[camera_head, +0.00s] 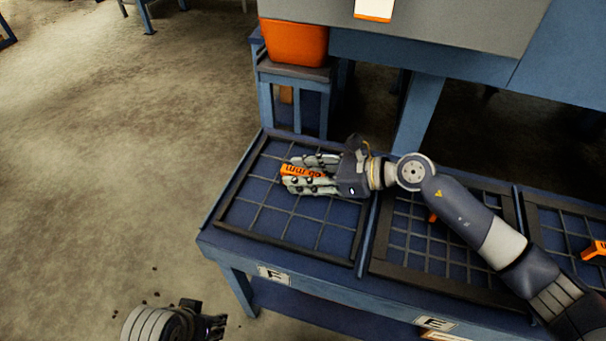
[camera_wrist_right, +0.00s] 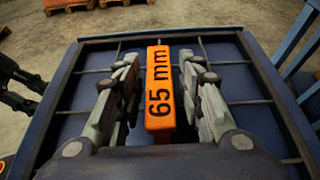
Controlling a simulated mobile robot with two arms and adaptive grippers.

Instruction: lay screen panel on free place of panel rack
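A screen panel (camera_head: 290,246), a dark square frame with a wire grid, lies flat on the blue panel rack (camera_head: 325,283) at the place marked F. In the right wrist view narrow gaps show between the handle and the fingers, so the gripper (camera_wrist_right: 158,88) looks open. My left gripper (camera_head: 212,322) is at the bottom edge, away from the rack; its finger opening is unclear.
Another panel (camera_head: 385,268) lies at place E, partly under my right arm, and a third (camera_head: 562,228) with an orange handle (camera_head: 594,250) is at the far right. An orange bin (camera_head: 294,42) stands behind the rack.

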